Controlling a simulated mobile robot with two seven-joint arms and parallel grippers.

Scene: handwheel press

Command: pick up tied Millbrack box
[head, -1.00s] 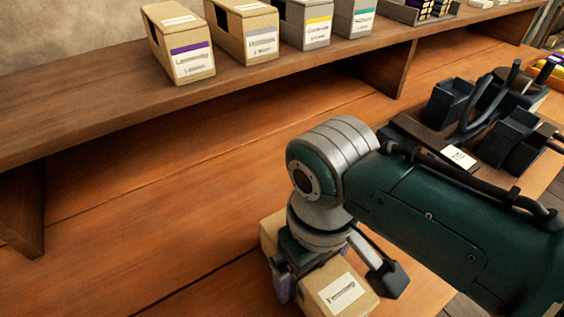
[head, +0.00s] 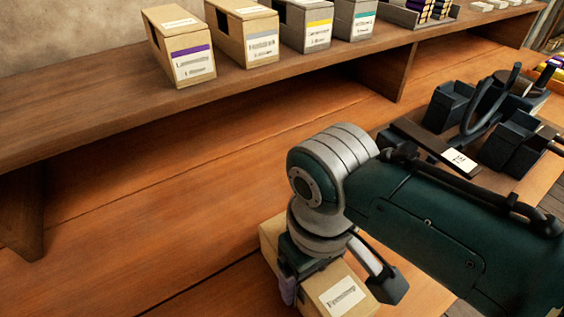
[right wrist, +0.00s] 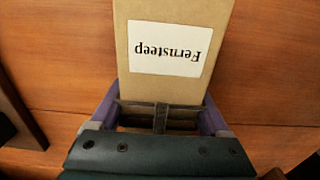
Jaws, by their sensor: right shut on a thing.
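A long tan cardboard box (head: 360,302) sits at the lower middle of the head view. Its white label reads "Fernsteep", also legible upside down in the right wrist view (right wrist: 170,48); I see no Millbrack label. My right gripper (right wrist: 160,118) is shut on this box, with a purple-grey finger on each side. A dark grey band-like cross lies between the fingers; I cannot tell whether it is a tie. In the head view, my right gripper (head: 305,268) reaches down over the box's middle and hides part of it. My left gripper is not in view.
A wooden shelf (head: 110,130) runs along the back with several labelled file boxes (head: 193,60). A black fixture with bins (head: 450,105) and a white tag stands at right. The wooden bench (head: 130,230) left of the box is clear.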

